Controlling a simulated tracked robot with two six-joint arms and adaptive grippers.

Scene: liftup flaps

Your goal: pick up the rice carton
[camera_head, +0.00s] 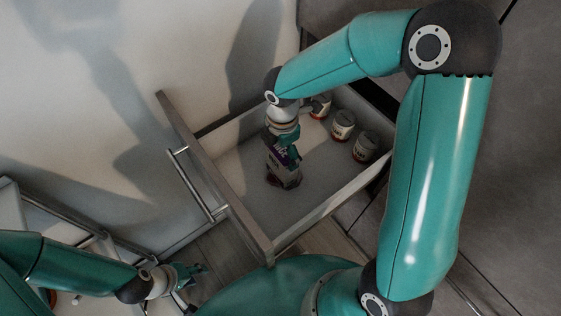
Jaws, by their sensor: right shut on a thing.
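My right gripper (281,150) reaches down into the drawer from above and is shut on the top of the carton. The gripper and wrist hide the carton's upper end. I cannot tell whether the carton touches the drawer floor. My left gripper (190,275) is low at the left, outside the drawer and away from the carton. Its fingers look spread and empty.
Several jars stand along the drawer's back right side, such as the middle jar (342,125) and the right jar (366,147). The front of the drawer floor is clear. A bar handle (192,186) sticks out from the drawer front. Another open drawer or rack (60,215) lies at lower left.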

